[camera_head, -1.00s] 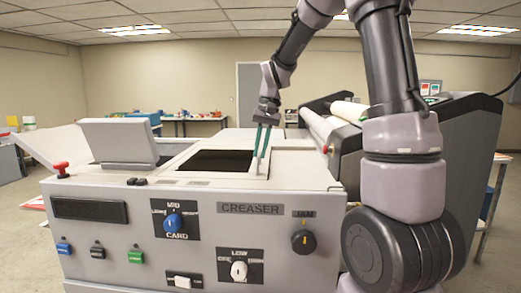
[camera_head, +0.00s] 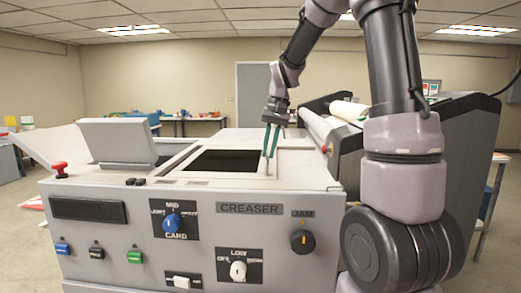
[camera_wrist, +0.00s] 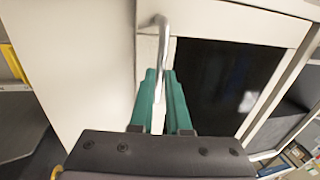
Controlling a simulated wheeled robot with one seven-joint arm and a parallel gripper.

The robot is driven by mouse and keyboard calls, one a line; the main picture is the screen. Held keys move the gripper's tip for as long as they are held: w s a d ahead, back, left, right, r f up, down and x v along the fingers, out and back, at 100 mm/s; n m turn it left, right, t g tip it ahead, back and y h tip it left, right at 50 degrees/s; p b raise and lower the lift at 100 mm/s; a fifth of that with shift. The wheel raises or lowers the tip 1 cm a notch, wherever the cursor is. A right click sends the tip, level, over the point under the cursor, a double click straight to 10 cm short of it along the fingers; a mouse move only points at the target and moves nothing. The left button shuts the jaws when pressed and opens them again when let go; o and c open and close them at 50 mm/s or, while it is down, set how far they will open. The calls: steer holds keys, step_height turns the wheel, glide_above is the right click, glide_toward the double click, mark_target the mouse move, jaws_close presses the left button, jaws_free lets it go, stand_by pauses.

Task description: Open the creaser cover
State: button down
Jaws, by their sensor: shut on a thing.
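The creaser (camera_head: 100,250) is a large light-grey machine with knobs and buttons on its front. Its cover (camera_head: 175,177) is a pale frame around a dark window on the top, lying about flat. In the wrist view the cover (camera_wrist: 232,22) fills the upper right, with a curved metal handle (camera_wrist: 163,45) at its edge. My gripper (camera_head: 269,150) comes down from above at the cover's right side. In the wrist view its green fingers (camera_wrist: 162,85) are closed around the handle. The handle's lower part is partly hidden between the fingers.
A raised grey panel (camera_head: 118,140) and a red knob (camera_head: 61,168) stand on the creaser's left side. A dark machine with white rollers (camera_head: 318,122) stands close on the right. The space above the cover is free apart from my arm.

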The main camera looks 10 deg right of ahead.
steer(key=s+d, duration=0.2)
steer(key=d, duration=0.4)
steer(key=s+d, duration=0.1)
steer(key=d, duration=0.4)
steer(key=s+d, duration=0.2)
steer(key=d, duration=0.4)
steer(key=shift+s+d, duration=0.3)
steer(key=shift+s, duration=0.05)
steer(key=c, duration=0.9)
jaws_free()
steer(key=shift+r, duration=0.1)
steer(key=r, duration=0.3)
steer(key=d+r, duration=0.1)
steer(key=r, duration=0.3)
steer(key=d+r, duration=0.1)
steer(key=r, duration=0.2)
steer(key=shift+s+r, duration=0.25)
steer(key=shift+s, duration=0.1)
